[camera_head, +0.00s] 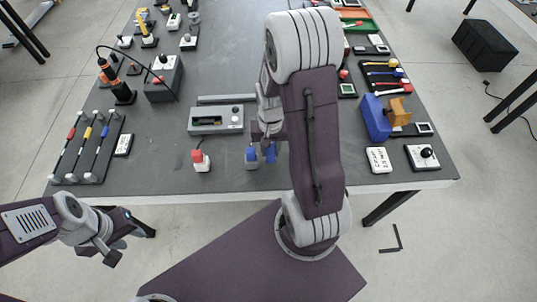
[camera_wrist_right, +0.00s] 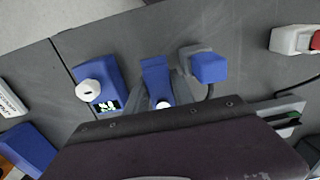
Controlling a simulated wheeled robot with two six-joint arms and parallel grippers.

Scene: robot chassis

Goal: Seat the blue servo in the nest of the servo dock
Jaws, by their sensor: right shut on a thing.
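My right gripper (camera_head: 266,143) is low over the near middle of the table. In the right wrist view its grey fingers stand around a narrow blue part (camera_wrist_right: 155,78) with a white round end, which looks like the blue servo. This blue part shows only partly in the head view (camera_head: 270,153). I cannot tell whether it touches the table. The servo dock is not clearly identifiable; a grey device (camera_head: 215,120) with a small panel lies left of the gripper. My left gripper (camera_head: 108,256) is off the table's near left corner; its jaw opening is unclear.
Close by are a blue-topped block (camera_wrist_right: 208,67) and a blue unit with a white knob (camera_wrist_right: 97,85). A red-topped block (camera_head: 200,160) stands left. A rack of coloured rods (camera_head: 88,147) is far left. A blue-and-orange item (camera_head: 377,118) is right.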

